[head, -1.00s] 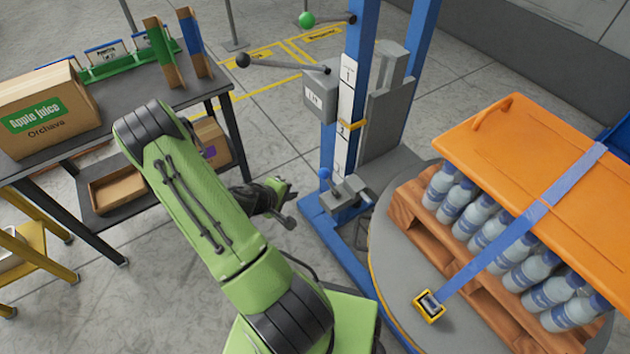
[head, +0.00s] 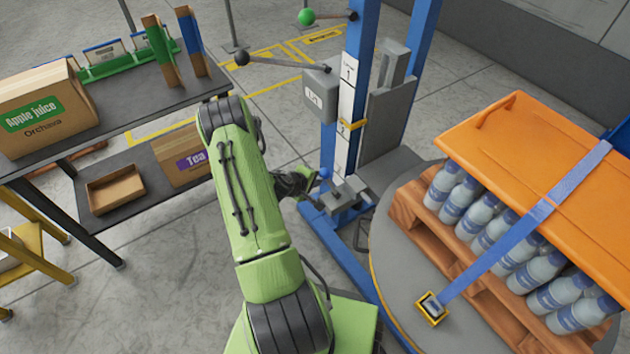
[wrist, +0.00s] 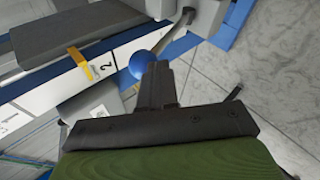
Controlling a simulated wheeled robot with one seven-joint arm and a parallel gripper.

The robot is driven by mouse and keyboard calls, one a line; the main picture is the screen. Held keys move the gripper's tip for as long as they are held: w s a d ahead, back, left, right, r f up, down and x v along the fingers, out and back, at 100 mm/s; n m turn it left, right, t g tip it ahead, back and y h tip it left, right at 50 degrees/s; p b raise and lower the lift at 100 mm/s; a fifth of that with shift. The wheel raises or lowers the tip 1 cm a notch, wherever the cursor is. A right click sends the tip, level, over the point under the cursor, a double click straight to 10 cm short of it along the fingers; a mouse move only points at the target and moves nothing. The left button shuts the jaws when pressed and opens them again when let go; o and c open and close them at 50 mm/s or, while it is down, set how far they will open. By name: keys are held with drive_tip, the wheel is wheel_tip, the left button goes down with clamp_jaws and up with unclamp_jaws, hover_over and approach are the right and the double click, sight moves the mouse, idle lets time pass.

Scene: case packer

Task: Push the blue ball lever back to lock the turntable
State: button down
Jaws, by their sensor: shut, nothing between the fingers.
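The blue ball lever (head: 325,173) sits low on the blue mast, beside the grey turntable. In the wrist view its blue ball (wrist: 142,64) is just beyond my fingertips, on a grey rod running up and right to a grey block. My gripper (head: 312,178) is shut and empty, with its tips close to the ball; in the wrist view the dark fingers (wrist: 157,72) appear at or against the ball, and I cannot tell if they touch. The turntable (head: 393,285) carries a wooden pallet (head: 412,217) of bottles under an orange cover (head: 530,160).
A blue strap (head: 495,248) crosses the load to a yellow-edged buckle (head: 432,308). A black ball lever (head: 242,58) and a green ball lever (head: 306,17) stick out from the mast (head: 358,60) higher up. A shelf table (head: 150,110) with boxes stands left. Floor between is clear.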

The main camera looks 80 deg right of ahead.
drive_tip(key=s+d+r+m+t+y+p, duration=0.1)
drive_tip(key=s+d+t+y, duration=0.3)
drive_tip(key=s+d, duration=0.5)
drive_tip(key=shift+s+d+r+y+p, duration=0.4)
drive_tip(key=shift+d+r+y+p, duration=0.15)
drive_tip(key=shift+d+r+y, duration=0.3)
